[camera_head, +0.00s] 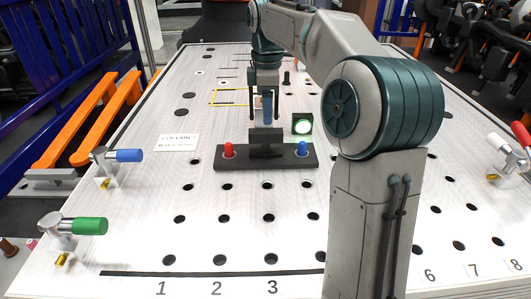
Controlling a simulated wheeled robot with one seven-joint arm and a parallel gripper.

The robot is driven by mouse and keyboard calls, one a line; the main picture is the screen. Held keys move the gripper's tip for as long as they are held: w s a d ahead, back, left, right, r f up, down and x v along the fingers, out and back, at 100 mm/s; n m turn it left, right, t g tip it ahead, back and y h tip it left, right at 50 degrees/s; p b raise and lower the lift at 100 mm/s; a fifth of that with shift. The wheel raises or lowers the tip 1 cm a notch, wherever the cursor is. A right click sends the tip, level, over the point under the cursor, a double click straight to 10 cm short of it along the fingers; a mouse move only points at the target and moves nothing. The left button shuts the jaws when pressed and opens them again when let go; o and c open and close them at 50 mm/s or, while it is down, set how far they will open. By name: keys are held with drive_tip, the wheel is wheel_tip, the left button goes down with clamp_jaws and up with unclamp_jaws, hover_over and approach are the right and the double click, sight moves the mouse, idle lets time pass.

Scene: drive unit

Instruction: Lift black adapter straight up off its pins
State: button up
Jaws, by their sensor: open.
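The black adapter (267,147) shows as a raised black block at the middle of a long, low black bar. A red knob (229,150) stands on the bar to its left and a blue knob (302,149) to its right. The pins under the adapter are hidden. My gripper (266,121) points down just above or behind the block, near its top edge. Its jaws are open. I cannot tell whether the fingertips touch the block, and no object shows clearly between them.
The white perforated table (225,200) is mostly clear around the bar. Blue-handled (127,155) and green-handled (88,226) clamps stand at the left edge. My arm hides part of the right side.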

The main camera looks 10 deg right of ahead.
sight(266, 130)
drive_tip(key=f, duration=1)
drive_tip(key=shift+w+a+f, duration=0.1)
drive_tip(key=shift+w, duration=0.1)
clamp_jaws()
